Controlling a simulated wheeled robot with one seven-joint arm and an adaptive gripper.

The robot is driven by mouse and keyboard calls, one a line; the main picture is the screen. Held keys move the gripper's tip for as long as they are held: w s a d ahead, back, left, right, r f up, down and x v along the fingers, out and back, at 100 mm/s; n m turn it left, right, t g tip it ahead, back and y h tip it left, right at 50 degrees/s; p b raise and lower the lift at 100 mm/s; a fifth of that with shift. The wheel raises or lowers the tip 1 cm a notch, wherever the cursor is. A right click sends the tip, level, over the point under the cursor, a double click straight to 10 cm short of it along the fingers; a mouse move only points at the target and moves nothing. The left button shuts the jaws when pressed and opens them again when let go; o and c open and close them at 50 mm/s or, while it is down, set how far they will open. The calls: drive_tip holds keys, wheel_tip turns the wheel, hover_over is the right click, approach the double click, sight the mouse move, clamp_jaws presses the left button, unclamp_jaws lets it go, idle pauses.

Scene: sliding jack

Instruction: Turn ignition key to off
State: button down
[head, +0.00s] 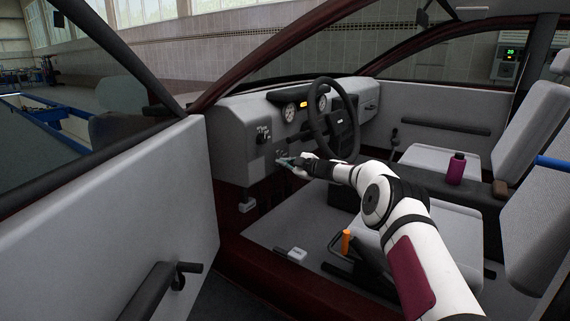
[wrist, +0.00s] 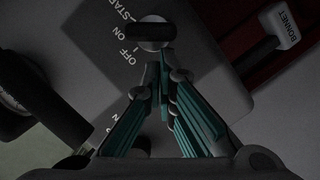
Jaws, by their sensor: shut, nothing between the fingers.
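The ignition key (wrist: 148,31) is a dark bar across a round silver barrel at the top middle of the wrist view. The bar lies level in that picture, its left end close to the ON label (wrist: 119,33). The OFF label (wrist: 131,59) sits below that, and START runs above. My gripper (wrist: 161,75) is shut and empty, its teal fingers together just below the key in the wrist view. I cannot tell whether the tips touch the barrel. In the head view my gripper (head: 281,161) is at the dashboard panel beneath the steering column, where the key is too small to make out.
A BONNET lever (wrist: 278,28) is at the upper right of the wrist view. A dark knob (wrist: 35,105) stands out at left. In the head view the steering wheel (head: 335,118) is right of my gripper, and the open car door (head: 110,220) is at left.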

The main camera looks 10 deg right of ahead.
drive_tip(key=shift+w+d+f+n+b, duration=0.1)
drive_tip(key=shift+f+n+b, duration=0.15)
drive_tip(key=shift+n+b, duration=0.05)
drive_tip(key=shift+f+n, duration=0.2)
drive_tip(key=shift+n, duration=0.1)
drive_tip(key=shift+f, duration=1)
idle(0.3)
drive_tip(key=shift+d, duration=0.15)
idle(0.4)
drive_tip(key=v, duration=1.1)
drive_tip(key=shift+s, duration=0.45)
